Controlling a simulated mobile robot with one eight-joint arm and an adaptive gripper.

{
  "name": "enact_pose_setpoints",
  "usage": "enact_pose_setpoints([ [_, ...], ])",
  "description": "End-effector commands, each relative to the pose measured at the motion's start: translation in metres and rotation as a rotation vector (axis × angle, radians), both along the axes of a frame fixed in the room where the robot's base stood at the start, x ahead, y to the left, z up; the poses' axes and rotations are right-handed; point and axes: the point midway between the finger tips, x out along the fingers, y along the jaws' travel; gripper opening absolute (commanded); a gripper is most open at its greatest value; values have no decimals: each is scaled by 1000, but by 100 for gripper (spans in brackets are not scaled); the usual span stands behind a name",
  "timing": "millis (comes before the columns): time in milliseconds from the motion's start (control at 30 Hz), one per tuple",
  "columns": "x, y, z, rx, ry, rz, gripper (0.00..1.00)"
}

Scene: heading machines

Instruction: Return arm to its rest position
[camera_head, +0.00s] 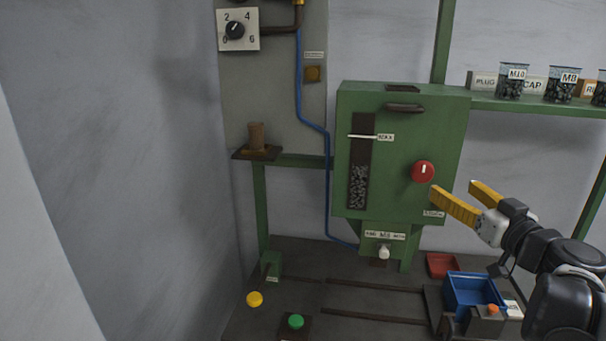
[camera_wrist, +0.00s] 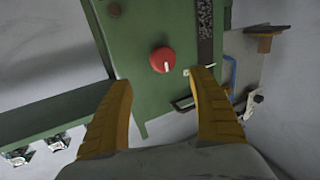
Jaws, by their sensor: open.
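My gripper (camera_head: 462,198) is open, with its two yellow fingers spread apart and nothing between them. It is at the right of the head view, in front of the lower right part of the green machine (camera_head: 350,100), near the red knob (camera_head: 423,171). In the wrist view my gripper (camera_wrist: 160,98) frames the red knob (camera_wrist: 163,60), which shows just beyond the fingertips. I see no contact between the fingers and the knob. My arm reaches in from the lower right of the head view.
A green shelf (camera_head: 540,107) at the right bears jars of small parts (camera_head: 512,82). Below stand a blue bin (camera_head: 473,292) and a red tray (camera_head: 441,265). A dial (camera_head: 236,30) is at upper left. Green (camera_head: 296,321) and yellow (camera_head: 254,299) buttons are at the bottom.

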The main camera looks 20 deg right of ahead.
Motion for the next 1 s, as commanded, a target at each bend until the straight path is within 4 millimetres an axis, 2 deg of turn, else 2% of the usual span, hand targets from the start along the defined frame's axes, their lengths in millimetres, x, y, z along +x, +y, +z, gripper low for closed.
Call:
enact_pose_setpoints([
  [33, -3, 11, -2, 0, 1, 7, 70],
  [167, 7, 32, -18, 26, 38, 47, 70],
  [267, 22, 75, -52, 77, 125, 123, 70],
  [367, 32, 137, -104, 142, 270, 214, 70],
  [400, 33, 163, -127, 165, 337, 246, 70],
  [467, 28, 201, -162, 193, 443, 285, 70],
  [500, 23, 226, -186, 205, 515, 303, 70],
  [600, -1, 277, -245, 212, 693, 314, 70],
  [633, -10, 289, -260, 206, 739, 309, 70],
  [700, -29, 308, -292, 185, 827, 282, 70],
  [800, -51, 323, -322, 144, 903, 234, 70],
  [900, -65, 327, -339, 109, 934, 188, 70],
  [1000, -71, 328, -345, 88, 943, 159, 70],
])
